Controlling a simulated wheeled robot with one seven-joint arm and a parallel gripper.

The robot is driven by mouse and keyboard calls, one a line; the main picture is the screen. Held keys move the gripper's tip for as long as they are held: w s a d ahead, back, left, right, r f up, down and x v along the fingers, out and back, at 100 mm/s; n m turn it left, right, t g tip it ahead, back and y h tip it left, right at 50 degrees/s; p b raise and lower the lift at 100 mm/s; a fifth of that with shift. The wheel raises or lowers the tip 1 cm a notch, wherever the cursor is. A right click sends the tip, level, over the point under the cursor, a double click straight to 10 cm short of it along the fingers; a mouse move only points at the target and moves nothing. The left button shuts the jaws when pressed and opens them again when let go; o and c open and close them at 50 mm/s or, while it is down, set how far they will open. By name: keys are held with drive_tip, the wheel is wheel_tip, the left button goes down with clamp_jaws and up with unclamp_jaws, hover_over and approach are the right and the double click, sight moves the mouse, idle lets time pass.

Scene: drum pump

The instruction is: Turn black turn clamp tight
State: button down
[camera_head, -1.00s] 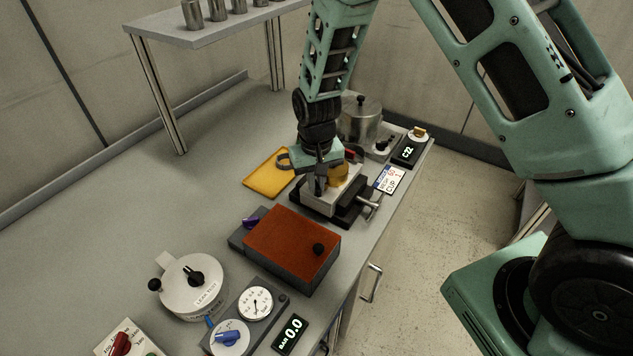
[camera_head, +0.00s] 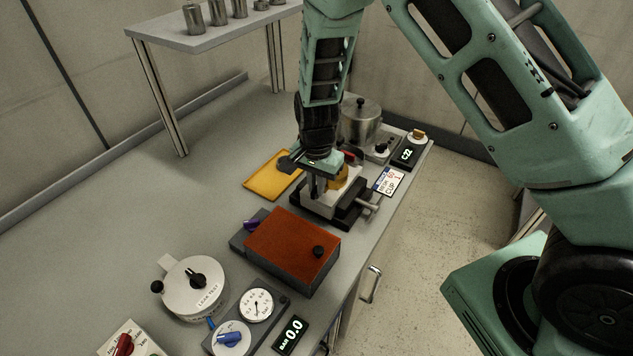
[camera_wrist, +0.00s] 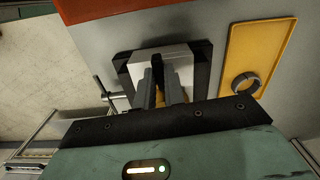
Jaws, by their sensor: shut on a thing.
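My gripper (camera_head: 317,192) points down over a pale grey block (camera_head: 338,200) held in a dark vise (camera_head: 350,217). In the wrist view my gripper (camera_wrist: 164,78) has its two dark fingers close together above the block (camera_wrist: 172,56). They are shut on a small part at the block, which I take to be the black turn clamp; the fingers hide it, so its shape and angle cannot be told. A yellow part (camera_head: 343,177) sits at the block, right beside the fingers.
A yellow tray (camera_wrist: 234,47) beside the vise holds a dark ring (camera_wrist: 245,84). An orange-topped box (camera_head: 290,246) stands in front of the vise, and a metal pot (camera_head: 360,122) behind it. The vise handle (camera_head: 370,205) points toward the bench edge.

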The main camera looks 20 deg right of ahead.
drive_tip(key=shift+m, duration=0.5)
drive_tip(key=c, duration=1.5)
unclamp_jaws()
drive_tip(key=shift+r, duration=0.1)
wheel_tip(320, 180, up, 17)
drive_tip(key=b, duration=0.2)
drive_tip(key=shift+r+b, duration=0.15)
drive_tip(key=shift+b, duration=0.15)
